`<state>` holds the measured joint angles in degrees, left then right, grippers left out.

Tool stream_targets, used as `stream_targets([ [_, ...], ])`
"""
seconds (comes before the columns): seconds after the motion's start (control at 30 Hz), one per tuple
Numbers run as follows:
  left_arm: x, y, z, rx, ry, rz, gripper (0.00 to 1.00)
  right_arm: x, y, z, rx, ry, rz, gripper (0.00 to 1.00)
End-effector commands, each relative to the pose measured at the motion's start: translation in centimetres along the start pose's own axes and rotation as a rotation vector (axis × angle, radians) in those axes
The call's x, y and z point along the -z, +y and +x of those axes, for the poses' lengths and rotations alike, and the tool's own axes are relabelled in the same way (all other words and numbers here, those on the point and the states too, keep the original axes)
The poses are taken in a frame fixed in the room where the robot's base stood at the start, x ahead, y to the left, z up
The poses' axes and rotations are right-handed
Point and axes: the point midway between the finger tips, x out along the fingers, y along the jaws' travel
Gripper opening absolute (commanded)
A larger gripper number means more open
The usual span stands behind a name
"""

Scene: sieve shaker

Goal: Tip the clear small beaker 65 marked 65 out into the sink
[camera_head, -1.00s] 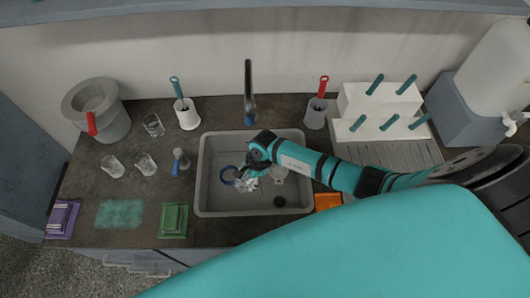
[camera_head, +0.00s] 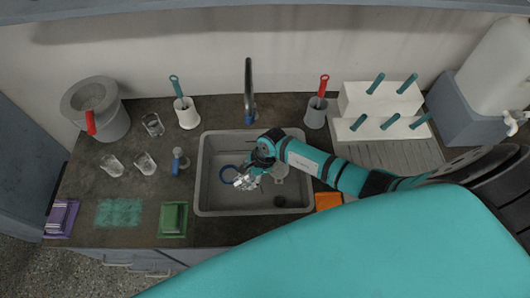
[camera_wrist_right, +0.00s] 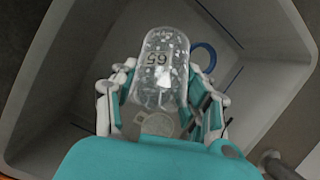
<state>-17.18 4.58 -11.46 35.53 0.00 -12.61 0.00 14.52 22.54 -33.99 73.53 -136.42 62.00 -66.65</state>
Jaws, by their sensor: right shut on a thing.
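The clear small beaker 65 (camera_wrist_right: 158,68) is held between the fingers of my right gripper (camera_wrist_right: 160,105). Its number mark shows upside down in the right wrist view. In the head view the beaker (camera_head: 243,182) is small and lies tilted over the sink basin, below my right gripper (camera_head: 252,176). The grey sink (camera_head: 204,186) surrounds it on all sides. Whether any contents are left inside the beaker I cannot tell. My left gripper is not in view.
The faucet (camera_head: 249,90) stands behind. A grey cup with a red brush (camera_head: 315,113) stands behind right.

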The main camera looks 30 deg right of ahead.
Motion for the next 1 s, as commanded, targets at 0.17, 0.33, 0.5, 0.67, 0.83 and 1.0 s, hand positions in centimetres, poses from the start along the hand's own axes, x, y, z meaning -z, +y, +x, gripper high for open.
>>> stream_targets([
  [0.17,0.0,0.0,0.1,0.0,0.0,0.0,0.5,0.0,0.0,-0.1,0.002,-0.02,0.002,0.07],
  [0.33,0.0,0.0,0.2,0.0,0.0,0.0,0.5,0.0,0.0,-0.1,0.005,-0.039,0.003,0.07],
  [0.5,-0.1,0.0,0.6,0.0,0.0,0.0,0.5,0.1,0.0,-0.1,0.008,-0.056,0.003,0.07],
  [0.67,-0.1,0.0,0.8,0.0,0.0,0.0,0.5,0.1,-0.1,-0.2,0.01,-0.074,0.004,0.07],
  [0.83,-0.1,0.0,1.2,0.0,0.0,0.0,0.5,0.1,-0.1,-0.2,0.011,-0.093,0.006,0.07],
  [1.0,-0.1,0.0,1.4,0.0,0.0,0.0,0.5,0.1,-0.1,-0.3,0.012,-0.111,0.007,0.07],
])
